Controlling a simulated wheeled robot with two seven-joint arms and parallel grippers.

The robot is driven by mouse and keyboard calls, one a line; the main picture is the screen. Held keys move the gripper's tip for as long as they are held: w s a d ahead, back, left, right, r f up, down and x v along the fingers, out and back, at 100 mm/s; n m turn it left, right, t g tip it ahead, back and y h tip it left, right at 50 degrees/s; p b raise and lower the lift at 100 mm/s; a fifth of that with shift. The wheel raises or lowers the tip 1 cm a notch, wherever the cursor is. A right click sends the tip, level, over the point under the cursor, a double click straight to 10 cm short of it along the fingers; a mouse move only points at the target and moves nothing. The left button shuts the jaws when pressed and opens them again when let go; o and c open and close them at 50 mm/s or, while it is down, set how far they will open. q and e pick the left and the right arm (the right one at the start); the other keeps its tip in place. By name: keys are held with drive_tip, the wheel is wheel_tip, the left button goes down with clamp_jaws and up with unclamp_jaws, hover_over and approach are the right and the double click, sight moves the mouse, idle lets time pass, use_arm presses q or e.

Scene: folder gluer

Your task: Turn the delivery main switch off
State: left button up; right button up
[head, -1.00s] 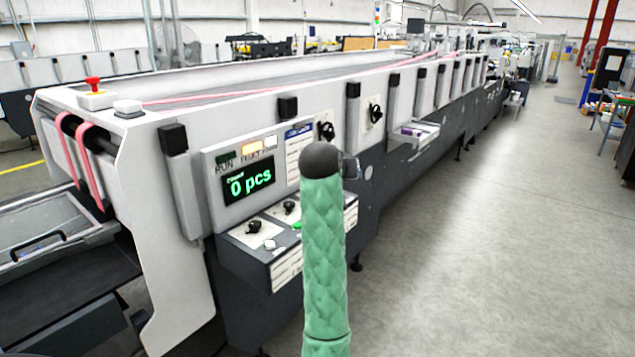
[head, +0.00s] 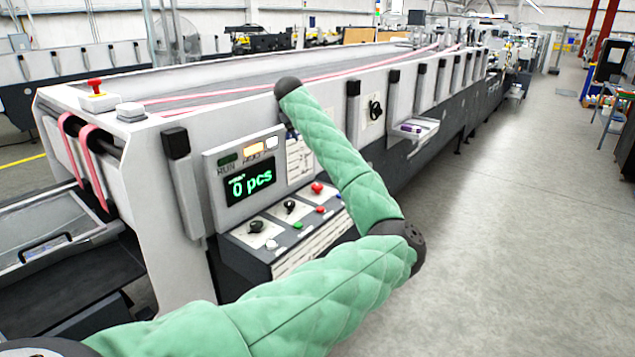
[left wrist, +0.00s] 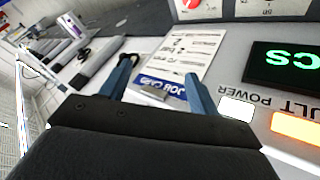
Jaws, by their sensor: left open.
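Black rotary knobs show in the head view: two on the sloped console, the left one (head: 256,226) and the right one (head: 290,206), and one on a white plate (head: 375,108) farther along the machine side. Their labels are too small to read, so I cannot tell which is the delivery main switch. My left arm reaches up across the panel and hides part of it; its gripper is mostly hidden in the head view. In the left wrist view my left gripper (left wrist: 160,72) is open, its two blue fingers in front of the job card (left wrist: 185,55), nothing held. My right gripper is not in view.
The display (head: 250,184) reads 0 pcs, with lit lamps above it. The console also carries a red button (head: 317,188) and smaller buttons. A red emergency button (head: 95,85) stands on the machine's left end. The floor (head: 500,220) to the right is clear.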

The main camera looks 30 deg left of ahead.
sight(317, 186)
use_arm(q)
drive_tip(key=shift+w+f+m+g+y+p, duration=0.1)
drive_tip(key=shift+w+f+m+g+p, duration=0.85)
drive_tip(key=shift+f, duration=2.9)
drive_tip(key=shift+w+f+m+g+y+p, duration=0.15)
drive_tip(key=shift+w+f+g, duration=0.35)
drive_tip(key=shift+w+f, duration=2.2)
drive_tip(key=shift+f+m+g+y+p, duration=0.1)
drive_tip(key=shift+f+m+g+p, duration=0.55)
drive_tip(key=shift+f, duration=4.4)
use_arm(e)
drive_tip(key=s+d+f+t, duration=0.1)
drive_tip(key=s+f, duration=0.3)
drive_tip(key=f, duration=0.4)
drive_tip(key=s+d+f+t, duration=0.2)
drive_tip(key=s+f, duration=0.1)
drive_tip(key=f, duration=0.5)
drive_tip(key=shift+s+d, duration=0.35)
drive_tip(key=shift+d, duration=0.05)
use_arm(q)
drive_tip(key=shift+n, duration=0.25)
drive_tip(key=c, duration=1)
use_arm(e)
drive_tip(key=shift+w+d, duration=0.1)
